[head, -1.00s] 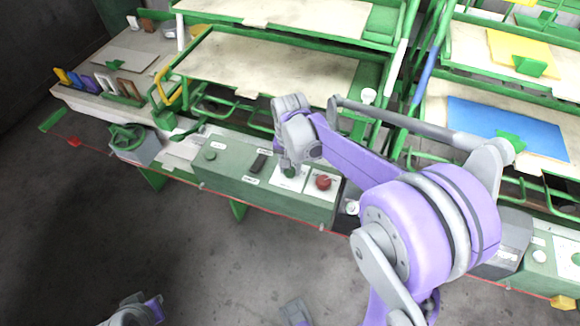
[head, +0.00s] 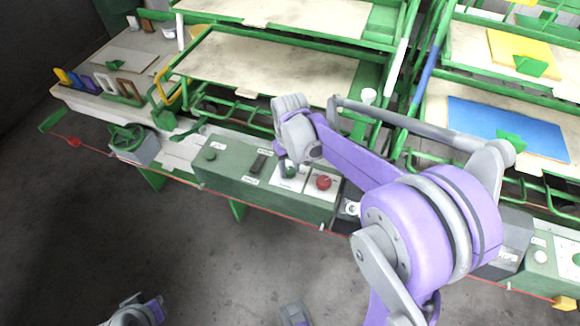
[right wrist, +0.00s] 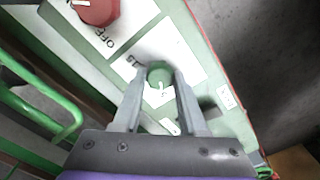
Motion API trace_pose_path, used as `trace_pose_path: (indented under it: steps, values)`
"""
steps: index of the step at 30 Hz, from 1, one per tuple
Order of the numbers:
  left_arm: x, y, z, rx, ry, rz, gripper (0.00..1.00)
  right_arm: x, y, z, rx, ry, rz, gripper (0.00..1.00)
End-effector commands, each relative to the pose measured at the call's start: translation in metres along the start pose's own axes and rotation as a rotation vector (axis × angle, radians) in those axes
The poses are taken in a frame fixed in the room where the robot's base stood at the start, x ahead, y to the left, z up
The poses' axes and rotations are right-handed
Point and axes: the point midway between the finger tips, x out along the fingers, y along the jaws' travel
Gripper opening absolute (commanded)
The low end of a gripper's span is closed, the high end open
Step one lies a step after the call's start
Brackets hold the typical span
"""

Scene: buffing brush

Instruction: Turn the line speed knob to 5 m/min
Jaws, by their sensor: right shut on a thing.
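The green knob (right wrist: 159,76) is on a white labelled plate of the green control box. It has a white pointer mark, and a "15" shows beside it in the right wrist view. My right gripper (right wrist: 158,84) is shut on this knob, one finger on each side. In the head view the right gripper (head: 287,168) reaches down over the knob (head: 290,171) and partly hides it. My left gripper (head: 140,312) hangs low at the bottom left, far from the box, and its fingers are not clear.
A red knob (head: 323,182) sits right of the green one, marked "OFF" in the right wrist view. Another green knob (head: 210,155) and a black switch (head: 258,164) are to the left. A red cord (head: 180,178) runs along the front. Open floor lies before the box.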

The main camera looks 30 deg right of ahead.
Motion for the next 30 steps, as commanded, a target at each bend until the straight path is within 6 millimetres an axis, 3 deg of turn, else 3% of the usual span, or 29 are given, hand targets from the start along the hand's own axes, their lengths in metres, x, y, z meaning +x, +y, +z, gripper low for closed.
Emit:
trace_pose_path:
  steps: [15,16,20,30]
  values:
    - [-0.0001,0.0,0.0,0.0,0.0,0.0,0.0,-0.0005,0.0002,-0.0004,-0.021,0.001,0.001,0.0]
    - [-0.0001,0.0,0.0,0.0,0.0,0.0,0.0,-0.0005,0.0002,-0.0004,-0.021,0.001,0.001,0.45]
    - [-0.0001,0.0,0.0,0.0,0.0,0.0,0.0,-0.0004,0.0002,-0.0003,-0.02,0.001,0.0,0.68]
    - [-0.0003,0.0,-0.0002,0.0,0.0,0.0,0.0,-0.0022,0.0001,-0.0001,-0.02,0.0,0.0,0.71]
